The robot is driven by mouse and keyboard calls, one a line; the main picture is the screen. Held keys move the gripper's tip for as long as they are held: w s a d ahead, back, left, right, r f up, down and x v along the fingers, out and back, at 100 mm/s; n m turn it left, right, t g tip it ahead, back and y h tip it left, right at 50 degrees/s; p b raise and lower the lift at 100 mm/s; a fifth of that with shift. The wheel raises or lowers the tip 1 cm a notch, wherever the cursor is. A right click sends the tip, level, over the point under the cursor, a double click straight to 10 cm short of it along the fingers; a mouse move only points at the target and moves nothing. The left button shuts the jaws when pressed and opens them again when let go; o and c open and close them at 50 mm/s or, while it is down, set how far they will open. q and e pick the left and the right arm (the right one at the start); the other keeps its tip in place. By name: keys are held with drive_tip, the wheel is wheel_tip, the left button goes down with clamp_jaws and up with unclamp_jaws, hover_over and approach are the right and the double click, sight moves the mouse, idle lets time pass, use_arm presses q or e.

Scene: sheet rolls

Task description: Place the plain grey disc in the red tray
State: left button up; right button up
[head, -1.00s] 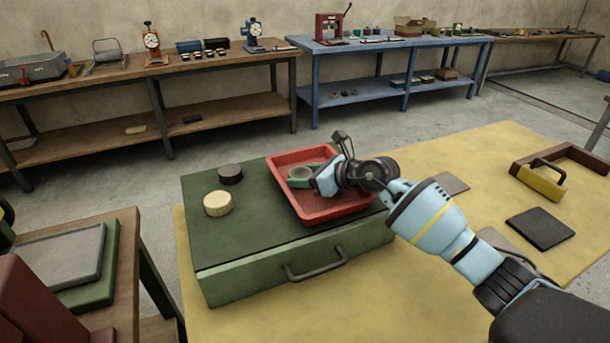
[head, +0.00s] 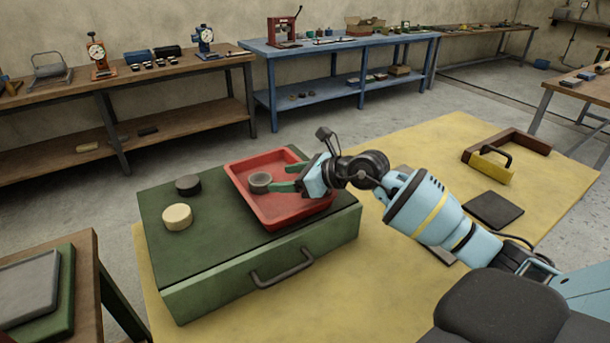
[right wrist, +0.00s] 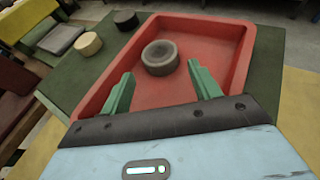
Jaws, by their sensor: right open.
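The plain grey disc (head: 260,183) lies flat in the red tray (head: 287,216), toward its far left part. It also shows in the right wrist view (right wrist: 160,57), on the floor of the red tray (right wrist: 237,50) and clear of the walls. My right gripper (head: 278,187) is over the tray with its green fingers apart. In the right wrist view the fingers (right wrist: 162,88) are open, on the near side of the disc, with nothing between them. My left gripper is not in view.
The tray sits on a green case (head: 215,262) with a front handle. A dark disc (head: 188,185) and a cream disc (head: 177,216) stand left of the tray.

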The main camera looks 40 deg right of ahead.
drive_tip(key=shift+v, duration=2.55)
